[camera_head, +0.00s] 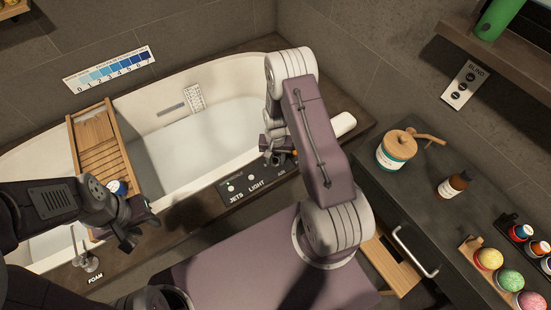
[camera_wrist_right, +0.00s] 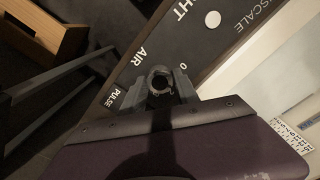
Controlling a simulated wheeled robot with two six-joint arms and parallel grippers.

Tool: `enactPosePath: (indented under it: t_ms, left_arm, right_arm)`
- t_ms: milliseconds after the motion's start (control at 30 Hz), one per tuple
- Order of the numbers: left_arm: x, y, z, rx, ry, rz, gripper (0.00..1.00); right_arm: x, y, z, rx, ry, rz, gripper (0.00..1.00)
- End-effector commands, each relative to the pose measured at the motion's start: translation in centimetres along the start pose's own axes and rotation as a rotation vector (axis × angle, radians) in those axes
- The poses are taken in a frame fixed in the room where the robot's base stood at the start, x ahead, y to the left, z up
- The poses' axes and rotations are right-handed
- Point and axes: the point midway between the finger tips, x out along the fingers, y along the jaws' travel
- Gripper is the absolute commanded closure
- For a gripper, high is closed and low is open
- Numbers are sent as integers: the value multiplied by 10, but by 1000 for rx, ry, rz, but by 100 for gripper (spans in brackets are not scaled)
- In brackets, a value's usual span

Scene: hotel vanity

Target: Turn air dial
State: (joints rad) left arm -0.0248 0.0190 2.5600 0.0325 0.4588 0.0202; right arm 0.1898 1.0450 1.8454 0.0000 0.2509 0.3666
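The air dial (camera_wrist_right: 160,82) shows in the right wrist view as a dark round knob beside the labels AIR, PULSE and 0. My right gripper (camera_wrist_right: 163,87) has its fingers on either side of the knob; whether they press on it is too small to tell. In the head view my right gripper (camera_head: 275,157) is at the AIR label on the tub's front ledge, and my arm partly hides the dial. My left gripper (camera_head: 139,226) is over the ledge at the left, with its fingers apart and nothing seen between them.
The control panel (camera_head: 243,187) carries JETS and LIGHT labels. The bathtub (camera_head: 205,140) lies behind it, with a wooden tray (camera_head: 95,137) across its left part. A FOAM fixture (camera_head: 88,262) stands left. A counter (camera_head: 405,200) with a jar (camera_head: 394,152) and bottle (camera_head: 455,185) is right.

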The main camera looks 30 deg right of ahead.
Motion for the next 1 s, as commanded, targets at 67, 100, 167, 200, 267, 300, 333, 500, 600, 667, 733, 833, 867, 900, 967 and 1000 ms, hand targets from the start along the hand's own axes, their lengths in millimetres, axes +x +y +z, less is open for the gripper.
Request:
enactPosePath:
  t_ms: [67, 100, 167, 200, 267, 300, 333, 500, 600, 667, 733, 833, 867, 900, 967, 1000]
  left_arm:
    - [0, 0, 0, 0, 0, 0, 64]
    - [0, 0, 0, 0, 0, 0, 64]
    - [0, 0, 0, 0, 0, 0, 64]
    - [0, 0, 0, 0, 0, 0, 64]
    - [0, 0, 0, 0, 0, 0, 64]
    - [0, 0, 0, 0, 0, 0, 64]
    - [0, 0, 0, 0, 0, 0, 64]
    - [-7, 0, -1, 0, 0, 0, 64]
    - [-12, 0, -1, 0, 0, 0, 64]
    - [-14, 0, -1, 0, 0, 0, 64]
    - [-16, 0, -2, 0, 0, 0, 64]
    - [-17, 0, -2, 0, 0, 0, 64]
    - [-17, 0, -2, 0, 0, 0, 64]
    - [-17, 0, -2, 0, 0, 0, 64]
    - [-17, 0, -2, 0, 0, 0, 64]
    - [-17, 0, -2, 0, 0, 0, 64]
  right_arm:
    - [0, 0, 0, 0, 0, 0, 44]
    - [0, 0, 0, 0, 0, 0, 44]
    - [0, 0, 0, 0, 0, 0, 44]
    - [0, 0, 0, 0, 0, 0, 44]
    - [0, 0, 0, 0, 0, 0, 44]
    - [0, 0, 0, -1, 0, 0, 44]
    - [-1, 0, 0, -1, 0, 0, 44]
    - [-26, 0, -1, -1, 4, -1, 44]
    - [-50, 0, -1, 0, 5, -2, 44]
    - [-63, 0, -1, 0, 4, -1, 44]
    - [-75, 0, -1, 0, 3, -1, 44]
    - [-87, 0, -1, 0, 2, -1, 44]
    - [-88, 0, 0, 0, 1, 0, 44]
    - [-90, 0, 0, 0, 0, 0, 44]
    - [-91, 0, 0, 0, 0, 0, 44]
    - [-91, 0, 0, 0, 0, 0, 44]
